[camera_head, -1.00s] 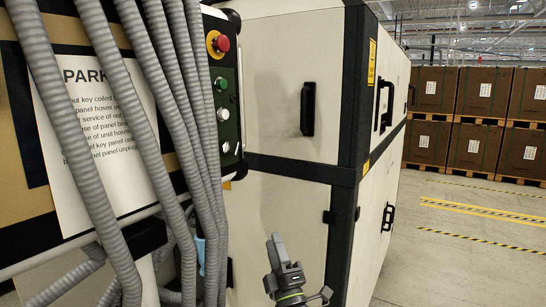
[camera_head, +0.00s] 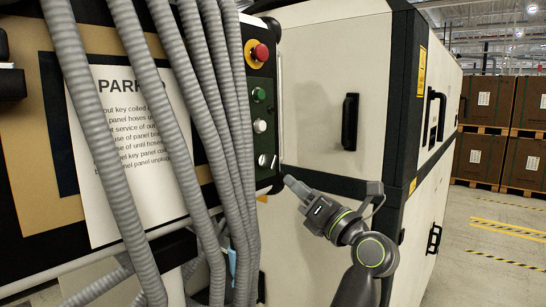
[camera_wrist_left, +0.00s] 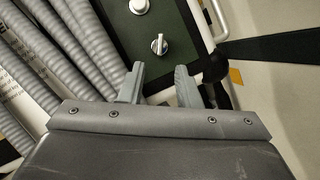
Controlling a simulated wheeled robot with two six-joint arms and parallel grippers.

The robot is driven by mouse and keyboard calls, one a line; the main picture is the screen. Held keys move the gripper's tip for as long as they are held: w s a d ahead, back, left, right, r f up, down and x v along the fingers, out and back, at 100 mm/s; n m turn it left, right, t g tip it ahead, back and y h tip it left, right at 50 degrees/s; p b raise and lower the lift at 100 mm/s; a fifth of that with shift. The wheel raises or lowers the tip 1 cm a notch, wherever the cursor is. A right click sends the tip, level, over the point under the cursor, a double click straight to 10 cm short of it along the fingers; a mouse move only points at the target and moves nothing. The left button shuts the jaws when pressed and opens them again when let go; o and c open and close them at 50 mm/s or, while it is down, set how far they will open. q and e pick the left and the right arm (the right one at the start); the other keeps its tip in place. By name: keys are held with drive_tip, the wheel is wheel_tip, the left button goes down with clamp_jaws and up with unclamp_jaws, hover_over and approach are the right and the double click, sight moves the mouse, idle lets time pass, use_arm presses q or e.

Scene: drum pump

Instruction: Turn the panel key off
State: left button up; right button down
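The dark control panel (camera_head: 262,105) stands upright left of the pale cabinet. Its small silver key switch (camera_head: 262,160) sits low on the panel, below a white button (camera_head: 259,127). In the left wrist view the key switch (camera_wrist_left: 159,45) shows as a silver knob with a raised grip, just beyond my fingertips. My left gripper (camera_head: 291,184) is just below and right of the panel's lower corner. In the left wrist view its two fingers (camera_wrist_left: 160,78) are apart with nothing between them, and neither visibly touches the key. My right gripper is not in view.
Thick grey hoses (camera_head: 214,120) hang close along the panel's left side, in front of a paper notice (camera_head: 120,160). A red stop button (camera_head: 260,53) and green button (camera_head: 259,94) sit higher up. The cabinet (camera_head: 325,90) has a black handle (camera_head: 350,121).

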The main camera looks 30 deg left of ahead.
sight(272, 160)
use_arm(q)
drive_tip(key=p+x, duration=0.3)
drive_tip(key=x, duration=0.7)
drive_tip(key=shift+d, duration=0.1)
drive_tip(key=c, duration=0.6)
